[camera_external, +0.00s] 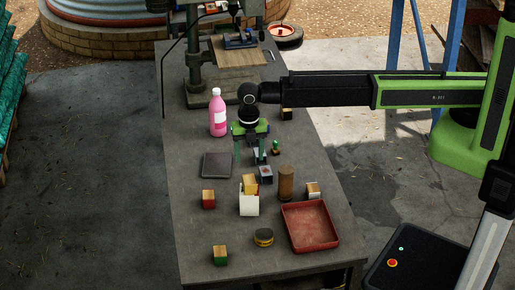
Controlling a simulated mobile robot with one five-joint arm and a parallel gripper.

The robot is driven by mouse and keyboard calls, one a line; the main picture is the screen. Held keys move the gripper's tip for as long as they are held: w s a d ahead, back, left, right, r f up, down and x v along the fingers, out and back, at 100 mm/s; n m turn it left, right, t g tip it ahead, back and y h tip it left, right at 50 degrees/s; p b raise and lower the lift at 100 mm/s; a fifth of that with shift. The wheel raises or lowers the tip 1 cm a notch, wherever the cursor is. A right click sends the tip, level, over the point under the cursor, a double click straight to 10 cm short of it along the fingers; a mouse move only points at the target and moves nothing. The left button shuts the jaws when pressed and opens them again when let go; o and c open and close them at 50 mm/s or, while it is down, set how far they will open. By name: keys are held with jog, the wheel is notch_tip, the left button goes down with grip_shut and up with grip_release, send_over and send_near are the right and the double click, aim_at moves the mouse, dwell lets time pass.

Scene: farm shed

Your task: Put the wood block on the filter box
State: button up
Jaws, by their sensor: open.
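My gripper (250,154) points down over the middle of the bench, its green fingers apart with nothing visible between them. Several small blocks with light wood tops are in view, and I cannot tell which one is the wood block. A red one (208,202) and a green one (220,259) stand at the left and front. A pale wood-topped block (313,190) stands behind the red tray (310,227). I cannot tell for sure which container is the filter box.
A pink bottle (218,116) and a dark square plate (216,165) are left of my gripper. A small grey box (265,175), a brown cylinder (286,183) and a round yellow-rimmed tin (263,237) stand in front. A drill press (201,75) is at the back. The bench's left front is mostly bare.

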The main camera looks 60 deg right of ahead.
jog(key=s+d+m, duration=0.2)
jog(key=d+m, duration=1.3)
jog(key=d, duration=1.6)
jog(key=s+d+m, duration=0.3)
jog(key=d+m, duration=0.3)
jog(key=d, duration=0.2)
jog(key=s+d+m, duration=0.4)
jog(key=d+m, duration=0.1)
jog(key=d, duration=0.4)
jog(key=shift+s+m, duration=0.3)
jog(key=shift+m, duration=0.1)
